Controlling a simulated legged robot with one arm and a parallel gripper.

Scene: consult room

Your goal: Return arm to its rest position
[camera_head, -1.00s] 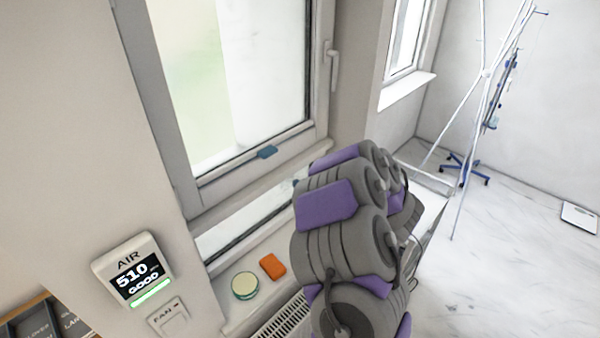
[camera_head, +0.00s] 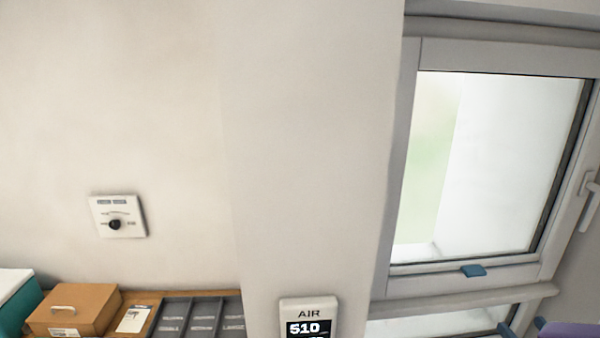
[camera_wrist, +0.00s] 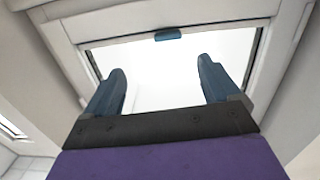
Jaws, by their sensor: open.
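My gripper (camera_wrist: 160,83) shows in the wrist view with its two blue fingers wide apart and nothing between them. Behind and above the fingers is the window (camera_wrist: 160,60), with a small blue tab (camera_wrist: 168,34) on its frame. In the head view only bits of my arm show at the bottom right corner, a purple cover and a blue part. The window (camera_head: 490,160) is at the right of that view, with the blue tab (camera_head: 473,271) on its lower frame and a handle (camera_head: 588,200) on its right side.
An air monitor (camera_head: 309,315) reading 510 is on the wall at bottom centre. A dial panel (camera_head: 117,216) is on the left wall.

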